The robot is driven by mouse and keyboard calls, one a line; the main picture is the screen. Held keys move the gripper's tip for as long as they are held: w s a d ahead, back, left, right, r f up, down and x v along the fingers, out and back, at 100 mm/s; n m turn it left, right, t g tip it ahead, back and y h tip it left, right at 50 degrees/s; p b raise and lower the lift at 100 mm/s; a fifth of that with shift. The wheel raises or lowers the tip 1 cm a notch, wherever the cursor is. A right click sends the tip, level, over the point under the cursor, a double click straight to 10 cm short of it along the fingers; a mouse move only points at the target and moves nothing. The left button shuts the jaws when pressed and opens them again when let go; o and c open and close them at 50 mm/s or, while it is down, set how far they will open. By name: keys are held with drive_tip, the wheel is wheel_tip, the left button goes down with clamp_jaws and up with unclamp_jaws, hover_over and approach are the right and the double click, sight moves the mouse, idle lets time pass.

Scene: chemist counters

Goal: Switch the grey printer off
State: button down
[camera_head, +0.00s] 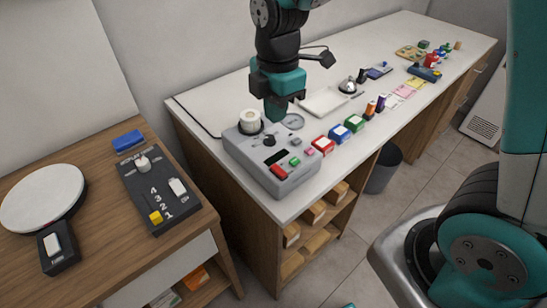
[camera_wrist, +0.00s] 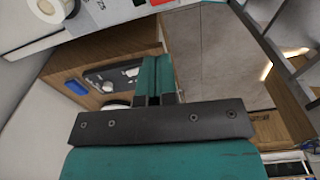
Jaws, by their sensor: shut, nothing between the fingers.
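The grey printer (camera_head: 258,172) sits at the near left end of the white counter in the head view. It has a white paper roll (camera_head: 250,120), a dark knob (camera_head: 268,142), a dark display, a red button (camera_head: 278,171) and a green button (camera_head: 294,161) on top. My gripper (camera_head: 276,114) is shut and empty, pointing down close to the printer's back edge, just right of the roll. I cannot tell whether it touches anything. In the wrist view my gripper (camera_wrist: 155,97) points away from the lens, and the roll (camera_wrist: 48,8) shows at the top left.
Several coloured boxes (camera_head: 322,144) line the counter right of the printer. A white tray (camera_head: 320,102) and a bell (camera_head: 347,86) stand behind them. A wooden desk (camera_head: 100,262) at left holds a black control panel (camera_head: 158,190) and a round white plate (camera_head: 42,198). A grey bin (camera_head: 384,170) stands on the floor.

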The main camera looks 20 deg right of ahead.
sight(274, 165)
drive_tip(key=shift+w+d+f+n, duration=0.1)
drive_tip(key=shift+w+f+n, duration=0.35)
drive_tip(key=shift+w+n, duration=0.1)
wheel_tip(274, 165, down, 14)
drive_tip(key=shift+p, duration=1.25)
